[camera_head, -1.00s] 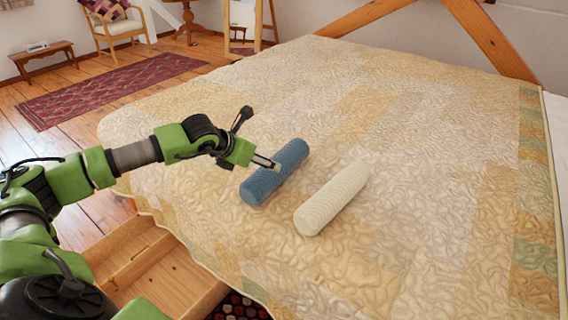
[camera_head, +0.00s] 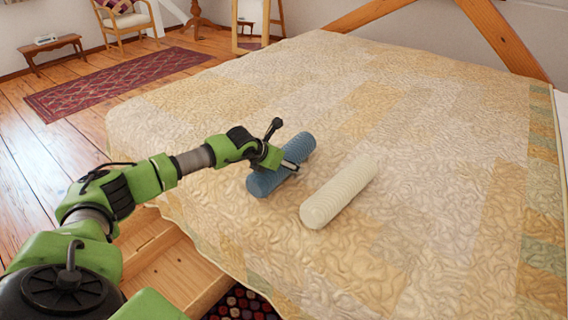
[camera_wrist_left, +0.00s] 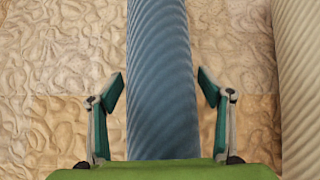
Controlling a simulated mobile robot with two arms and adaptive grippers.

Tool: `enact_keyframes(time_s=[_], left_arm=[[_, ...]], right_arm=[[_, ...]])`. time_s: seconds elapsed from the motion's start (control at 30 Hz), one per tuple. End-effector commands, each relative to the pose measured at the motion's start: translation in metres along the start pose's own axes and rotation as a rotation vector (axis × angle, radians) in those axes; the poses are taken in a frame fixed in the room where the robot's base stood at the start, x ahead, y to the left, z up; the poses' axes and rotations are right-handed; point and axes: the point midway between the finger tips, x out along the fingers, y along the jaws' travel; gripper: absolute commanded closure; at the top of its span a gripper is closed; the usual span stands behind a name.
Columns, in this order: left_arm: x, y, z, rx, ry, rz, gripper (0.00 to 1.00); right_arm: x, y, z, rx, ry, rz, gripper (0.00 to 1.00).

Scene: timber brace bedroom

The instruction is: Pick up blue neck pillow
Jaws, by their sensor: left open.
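The blue neck pillow (camera_head: 300,148) is a ribbed roll lying on the quilted bed, left of a cream roll. My left gripper (camera_head: 292,166) reaches over it from the left and partly covers its middle. In the left wrist view the blue pillow (camera_wrist_left: 162,70) runs up the middle of the picture. The open fingers of my left gripper (camera_wrist_left: 162,92) stand on either side of it, with a visible gap on each side. My right gripper is not in view.
A cream ribbed roll (camera_head: 340,190) lies close to the right of the blue one; it also shows at the right edge of the wrist view (camera_wrist_left: 300,80). The quilted bed (camera_head: 430,150) is otherwise clear. An open wooden drawer (camera_head: 170,270) juts out below the bed's near left side.

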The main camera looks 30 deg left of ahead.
Motion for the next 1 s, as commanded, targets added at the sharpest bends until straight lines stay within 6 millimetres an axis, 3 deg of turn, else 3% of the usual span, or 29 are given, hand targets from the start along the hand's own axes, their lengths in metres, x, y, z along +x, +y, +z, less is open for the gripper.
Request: enact_keyframes(time_s=[0.3,0.5,1.0], left_arm=[[0.005,0.000,-0.001,0.001,0.001,0.000,0.28],[0.005,0.000,-0.001,0.000,0.001,0.000,0.78],[-0.006,0.000,0.012,0.000,-0.005,-0.001,0.78]], right_arm=[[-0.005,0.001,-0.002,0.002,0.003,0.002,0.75],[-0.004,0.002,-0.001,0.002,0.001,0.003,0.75],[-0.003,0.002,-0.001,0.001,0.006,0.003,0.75]])
